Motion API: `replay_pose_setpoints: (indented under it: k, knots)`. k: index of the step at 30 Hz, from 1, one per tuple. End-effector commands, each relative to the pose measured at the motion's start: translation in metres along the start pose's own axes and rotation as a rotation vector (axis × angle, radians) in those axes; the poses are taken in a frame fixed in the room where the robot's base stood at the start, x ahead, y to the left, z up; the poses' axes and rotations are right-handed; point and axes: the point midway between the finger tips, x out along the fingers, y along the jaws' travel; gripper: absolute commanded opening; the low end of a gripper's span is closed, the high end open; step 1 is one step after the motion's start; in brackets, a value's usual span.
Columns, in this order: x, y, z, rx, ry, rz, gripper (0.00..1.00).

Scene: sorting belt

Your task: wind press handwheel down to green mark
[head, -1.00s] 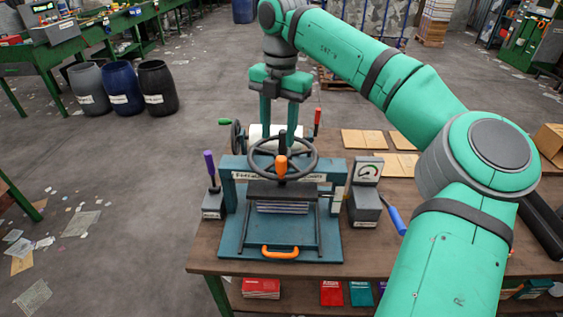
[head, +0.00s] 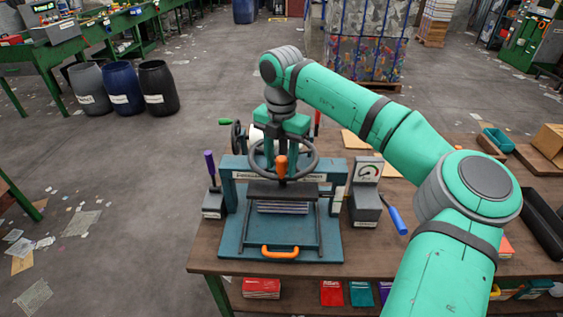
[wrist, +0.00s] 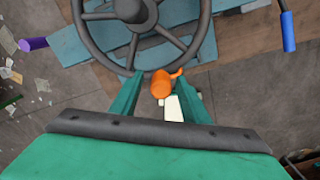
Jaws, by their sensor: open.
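The press (head: 232,215) is a blue frame on the wooden table, with a dark plate over a stack of sheets. Its dark spoked handwheel (head: 313,160) lies flat on top, with an orange knob (head: 281,166) on the near side of its rim. My gripper (head: 283,150) is lowered at the wheel from above and behind. In the wrist view the handwheel (wrist: 84,32) fills the top, and my open gripper (wrist: 163,88) has one green finger on each side of the orange knob (wrist: 161,86). I cannot tell whether either finger touches it. I cannot make out a green mark on the press.
A gauge box (head: 366,172) with a blue-handled lever (head: 397,220) stands right of the press. A purple-handled lever (head: 210,166) stands left. An orange handle (head: 280,253) sits at the press front. Open floor lies left of the table.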

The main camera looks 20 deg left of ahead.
Motion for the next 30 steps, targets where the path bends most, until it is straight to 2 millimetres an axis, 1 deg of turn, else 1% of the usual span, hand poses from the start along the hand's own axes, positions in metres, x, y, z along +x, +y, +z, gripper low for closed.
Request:
replay_pose_setpoints:
  k: [7, 8, 9, 11, 12, 13, 30]
  knots:
    - [0.0008, -0.0023, 0.0013, 0.004, -0.001, 0.0, 0.42]
    - [0.0008, -0.0023, 0.0013, 0.004, -0.001, 0.0, 0.39]
    - [0.0007, -0.0023, 0.0013, 0.004, -0.001, 0.0, 0.3]
    - [0.0006, -0.0022, 0.0012, 0.004, 0.0, 0.0, 0.15]
    - [0.0006, -0.0021, 0.0012, 0.004, -0.001, 0.0, 0.06]
    - [0.0006, -0.002, 0.0011, 0.003, 0.0, 0.0, 0.0]
    - [-0.0004, 0.0046, -0.0007, 0.038, -0.004, 0.003, 0.0]
